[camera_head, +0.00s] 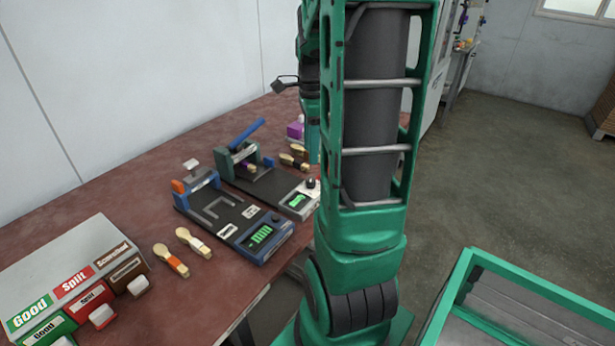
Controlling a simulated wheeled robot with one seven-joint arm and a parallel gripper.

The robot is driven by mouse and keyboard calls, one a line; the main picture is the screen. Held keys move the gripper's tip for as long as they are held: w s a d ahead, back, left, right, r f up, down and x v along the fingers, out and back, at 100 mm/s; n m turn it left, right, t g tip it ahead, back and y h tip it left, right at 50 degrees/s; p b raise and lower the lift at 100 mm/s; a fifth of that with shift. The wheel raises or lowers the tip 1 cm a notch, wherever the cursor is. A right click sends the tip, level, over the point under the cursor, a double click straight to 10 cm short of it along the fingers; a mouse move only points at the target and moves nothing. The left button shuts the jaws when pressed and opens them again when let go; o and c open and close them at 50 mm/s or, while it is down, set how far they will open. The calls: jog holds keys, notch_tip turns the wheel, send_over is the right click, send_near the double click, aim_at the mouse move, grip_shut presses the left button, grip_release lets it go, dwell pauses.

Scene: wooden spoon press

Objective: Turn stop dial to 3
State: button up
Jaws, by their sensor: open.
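Two spoon presses stand on the red-brown table. The near press (212,205) is blue with a dark bed and a control box (263,238) with a green display. A small dark knob on that box is too small to read. The far press (245,165) has a blue lever and a pale control box (298,201) with a green display and a black dial (311,183). I cannot tell which is the stop dial or its setting. My gripper (313,143) shows only partly beyond my upright arm link, above the table's far part; its fingertips are mostly hidden.
Two wooden spoons (194,242) lie left of the near press; more lie beyond the far press (293,160). A sorting box (75,270) labelled Good, Split and Scorched stands at front left. A green-framed bin (540,290) is at lower right. Floor at right is clear.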

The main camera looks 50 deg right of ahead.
aim_at(310, 179)
notch_tip(310, 179, down, 10)
jog(key=shift+r, duration=0.1)
dwell(0.4)
jog(key=c, duration=1)
jog(key=shift+c, duration=0.2)
